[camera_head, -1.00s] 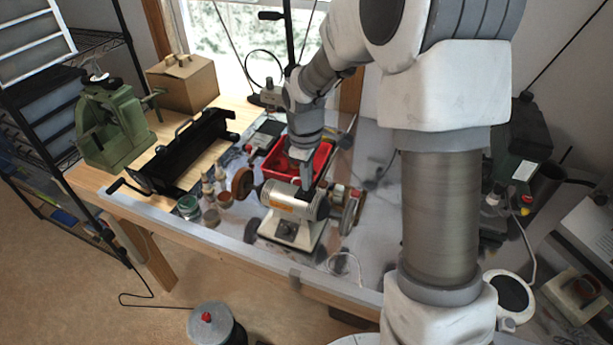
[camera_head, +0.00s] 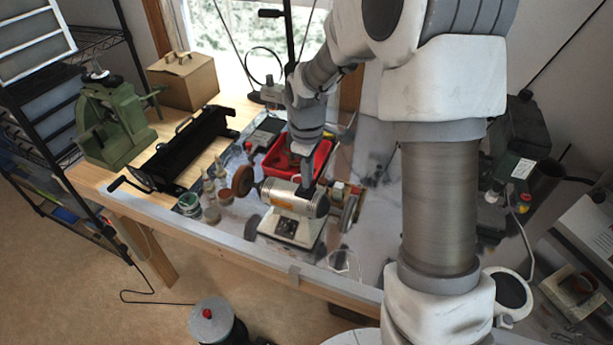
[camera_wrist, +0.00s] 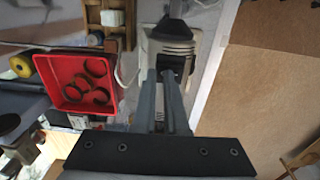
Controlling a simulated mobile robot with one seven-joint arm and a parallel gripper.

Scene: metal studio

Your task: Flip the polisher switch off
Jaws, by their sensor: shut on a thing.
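The polisher (camera_head: 282,193) stands on the bench, with a grey-white cylindrical motor, a brown wheel on the left and wheels on the right. Its light base (camera_head: 285,240) carries a dark switch panel (camera_head: 287,226) at the front; I cannot make out the switch position. My gripper (camera_head: 306,192) points down from behind onto the top of the motor. In the wrist view my gripper (camera_wrist: 164,75) has its two fingers close together, tips against a dark part of the polisher (camera_wrist: 172,36). The exact contact is hidden.
A red bin (camera_head: 318,163) with rings inside lies behind the polisher. Jars (camera_head: 211,213) stand left of it, with a black metal-bending tool (camera_head: 190,150) beyond. A green machine (camera_head: 110,122) and a cardboard box (camera_head: 183,82) are farther left. The bench's front edge is close by.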

